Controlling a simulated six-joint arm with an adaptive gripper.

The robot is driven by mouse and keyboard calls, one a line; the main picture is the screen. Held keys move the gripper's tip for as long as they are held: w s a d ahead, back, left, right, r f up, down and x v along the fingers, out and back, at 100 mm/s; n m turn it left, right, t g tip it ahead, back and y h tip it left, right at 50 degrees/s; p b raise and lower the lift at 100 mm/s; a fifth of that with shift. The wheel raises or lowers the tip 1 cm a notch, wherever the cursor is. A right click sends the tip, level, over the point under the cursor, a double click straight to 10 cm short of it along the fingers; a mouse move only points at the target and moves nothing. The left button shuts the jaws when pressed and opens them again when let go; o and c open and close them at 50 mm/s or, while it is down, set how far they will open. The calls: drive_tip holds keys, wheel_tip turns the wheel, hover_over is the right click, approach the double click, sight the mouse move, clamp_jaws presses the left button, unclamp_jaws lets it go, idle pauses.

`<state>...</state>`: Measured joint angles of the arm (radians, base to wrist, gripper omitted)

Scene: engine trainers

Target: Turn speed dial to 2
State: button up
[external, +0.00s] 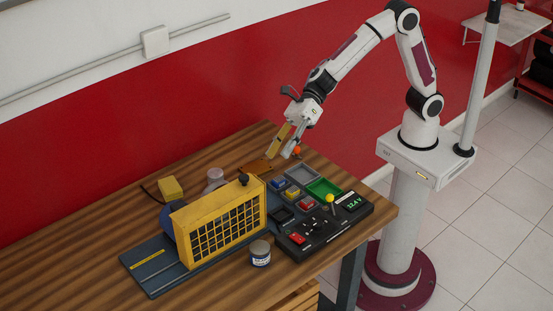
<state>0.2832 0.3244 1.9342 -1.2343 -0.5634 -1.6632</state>
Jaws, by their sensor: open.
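A black control panel (345,222) lies at the right front of the wooden table. It carries a red switch (297,238), a yellow ball-topped lever (330,199), a lit green display (355,204) and several small dark controls with pale marks. The speed dial is too small to pick out among them, and its setting cannot be read. My gripper (278,154) is open above the back of the table, left of and behind the panel. It points down and touches no part of the panel. An orange ball-like thing (297,150) shows beside its fingers.
A yellow guard with a black grille (218,222) stands on a blue-grey base (150,284), left of the panel. A tin (260,254) stands in front. The table's left part is mostly clear.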

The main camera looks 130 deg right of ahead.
wheel_tip(320, 180, down, 5)
drive_tip(key=a+n+g+y, duration=0.1)
drive_tip(key=a+n+y, duration=0.15)
drive_tip(key=n, duration=0.25)
drive_tip(key=n+g+y, duration=0.6)
drive_tip(key=n+g, duration=0.1)
drive_tip(key=n, duration=0.5)
approach(317, 222)
drive_tip(key=shift+a+f, duration=0.4)
drive_tip(key=shift+a, duration=0.1)
drive_tip(key=shift+w+a, duration=0.1)
drive_tip(key=shift+m+t, duration=0.3)
drive_tip(key=shift+t, duration=0.1)
drive_tip(key=shift+x, duration=3.8)
drive_tip(key=c, duration=0.8)
